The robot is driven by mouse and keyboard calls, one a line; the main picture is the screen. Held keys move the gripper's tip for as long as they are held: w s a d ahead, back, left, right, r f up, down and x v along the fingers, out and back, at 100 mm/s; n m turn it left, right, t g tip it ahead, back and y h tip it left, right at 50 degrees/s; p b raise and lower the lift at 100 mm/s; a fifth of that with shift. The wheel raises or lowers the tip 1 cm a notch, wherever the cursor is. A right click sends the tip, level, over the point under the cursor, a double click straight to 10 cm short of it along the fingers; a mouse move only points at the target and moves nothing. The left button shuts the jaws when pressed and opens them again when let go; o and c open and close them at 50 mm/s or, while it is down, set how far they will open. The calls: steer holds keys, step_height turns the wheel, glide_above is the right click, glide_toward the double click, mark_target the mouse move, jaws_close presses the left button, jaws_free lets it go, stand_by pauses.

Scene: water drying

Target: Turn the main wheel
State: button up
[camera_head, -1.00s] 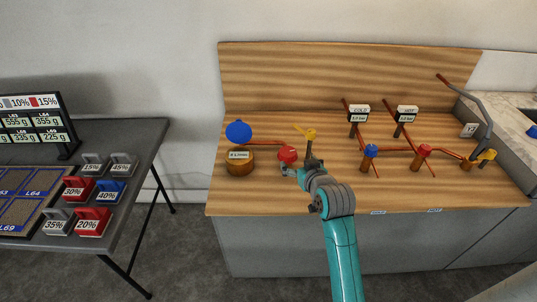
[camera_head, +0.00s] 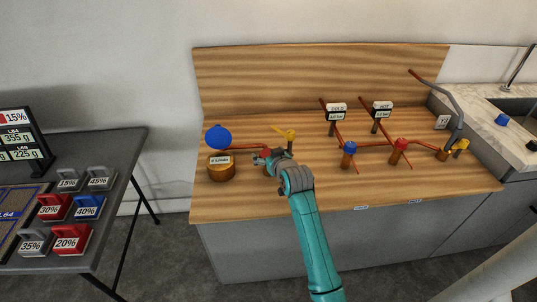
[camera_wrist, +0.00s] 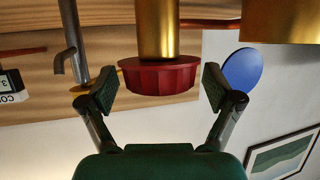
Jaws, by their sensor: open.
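A red ribbed wheel (camera_wrist: 158,78) on a brass body (camera_wrist: 157,30) sits between the fingers of my open gripper (camera_wrist: 157,92) in the wrist view, which looks inverted. The fingers stand to either side of the wheel, with a gap visible on each side. In the head view my gripper (camera_head: 262,158) is at the red wheel (camera_head: 266,152) and hides much of it. A round blue disc (camera_head: 218,137) stands above the labelled brass meter (camera_head: 221,170), left of my gripper. No label names which wheel is the main one.
A yellow-handled valve (camera_head: 290,136) is close behind my gripper. To the right are copper pipes with a blue knob (camera_head: 349,147), a red knob (camera_head: 400,144) and a yellow handle (camera_head: 461,145). A dark table with coloured weights (camera_head: 71,238) is at left.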

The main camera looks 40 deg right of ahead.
steer(key=c, duration=1.1)
steer(key=shift+c, duration=0.3)
steer(key=shift+m+g+h, duration=0.4)
steer(key=shift+m+h, duration=0.4)
steer(key=o, duration=1.2)
steer(key=shift+c, duration=0.2)
steer(key=v, duration=1.2)
